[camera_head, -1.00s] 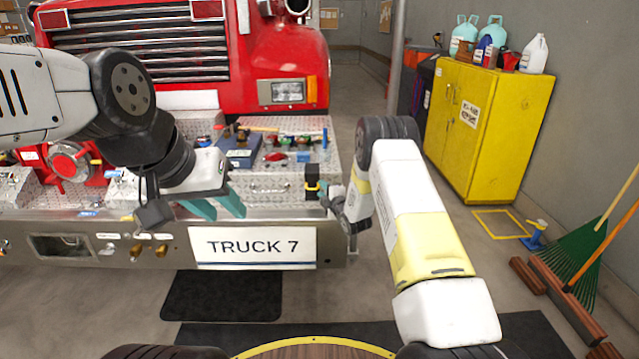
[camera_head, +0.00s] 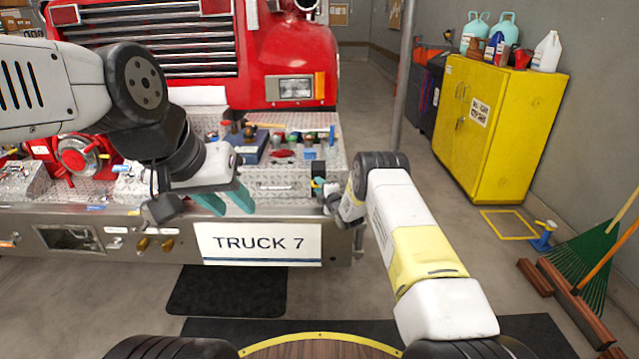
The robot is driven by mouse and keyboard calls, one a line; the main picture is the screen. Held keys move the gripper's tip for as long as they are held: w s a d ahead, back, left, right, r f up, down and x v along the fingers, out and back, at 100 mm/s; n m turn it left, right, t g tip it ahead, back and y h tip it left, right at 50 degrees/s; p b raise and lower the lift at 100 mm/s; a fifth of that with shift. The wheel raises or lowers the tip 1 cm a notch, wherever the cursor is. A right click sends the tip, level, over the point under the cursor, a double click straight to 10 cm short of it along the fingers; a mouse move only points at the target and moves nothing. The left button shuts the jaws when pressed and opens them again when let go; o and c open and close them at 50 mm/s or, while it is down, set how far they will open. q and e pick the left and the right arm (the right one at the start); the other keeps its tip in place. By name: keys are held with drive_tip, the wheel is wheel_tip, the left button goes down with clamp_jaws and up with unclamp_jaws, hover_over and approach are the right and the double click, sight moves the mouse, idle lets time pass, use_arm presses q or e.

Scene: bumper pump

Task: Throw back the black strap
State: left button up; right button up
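A black strap (camera_head: 318,187) with a small yellow part hangs at the right end of the truck's diamond-plate bumper. My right gripper (camera_head: 330,194) is at the strap from the right, close to or touching it. Its fingers are small and partly hidden by its own wrist, so I cannot tell whether they are shut on the strap. My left gripper (camera_head: 232,200) has teal fingers spread apart. It is empty in front of the bumper, above the TRUCK 7 plate (camera_head: 258,244).
Tools and a blue box (camera_head: 250,150) lie on the bumper deck. Red valve fittings (camera_head: 78,158) stand at the left. A grey pole (camera_head: 402,85) and a yellow cabinet (camera_head: 500,130) stand to the right. The floor between bumper and cabinet is clear.

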clamp_jaws()
idle(1.4)
